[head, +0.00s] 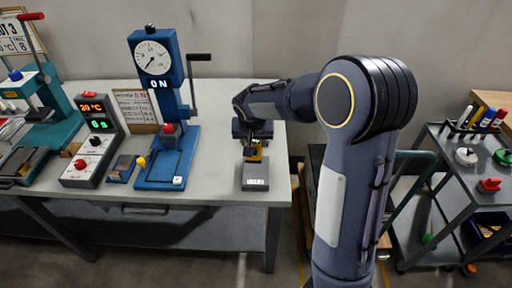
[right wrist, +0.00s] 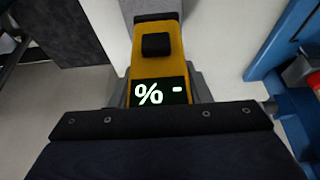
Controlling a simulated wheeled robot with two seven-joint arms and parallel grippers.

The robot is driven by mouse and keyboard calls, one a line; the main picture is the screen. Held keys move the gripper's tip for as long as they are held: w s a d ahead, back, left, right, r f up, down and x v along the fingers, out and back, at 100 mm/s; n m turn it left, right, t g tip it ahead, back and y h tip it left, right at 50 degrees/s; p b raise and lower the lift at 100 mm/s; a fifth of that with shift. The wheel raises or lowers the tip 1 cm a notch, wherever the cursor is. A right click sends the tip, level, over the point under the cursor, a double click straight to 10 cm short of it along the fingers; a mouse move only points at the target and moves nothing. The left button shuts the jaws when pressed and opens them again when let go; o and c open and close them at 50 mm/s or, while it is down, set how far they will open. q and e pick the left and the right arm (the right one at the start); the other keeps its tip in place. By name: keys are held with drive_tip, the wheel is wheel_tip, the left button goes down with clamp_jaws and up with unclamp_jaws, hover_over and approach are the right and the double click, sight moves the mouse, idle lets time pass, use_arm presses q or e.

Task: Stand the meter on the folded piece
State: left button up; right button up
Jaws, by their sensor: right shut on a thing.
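The meter (head: 257,152) is a small yellow device with a black part, held in my right gripper (head: 252,138) near the right end of the table. In the right wrist view the meter (right wrist: 157,60) shows a black button and a dark screen with a bright percent sign. My right gripper (right wrist: 160,102) is shut on it. The folded piece (head: 256,174) is a flat grey block with a white label, close to the table's front edge, just in front of the meter. My left gripper is out of view.
A blue press with a dial (head: 153,58) stands left of my gripper, its base (head: 150,180) on the table (head: 215,170). A grey cart (head: 470,190) with tools stands at the right, off the table.

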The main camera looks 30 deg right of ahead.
sight(256, 149)
drive_tip(key=shift+w+d+f, duration=0.2)
drive_tip(key=shift+d+f, duration=0.25)
drive_tip(key=shift+f, duration=0.05)
drive_tip(key=shift+w+d+f, duration=0.1)
drive_tip(key=shift+d+f, duration=0.1)
drive_tip(key=shift+f, duration=1.65)
drive_tip(key=shift+f, duration=0.2)
drive_tip(key=o, duration=1.1)
drive_tip(key=shift+r, duration=0.1)
drive_tip(key=shift+o, duration=0.2)
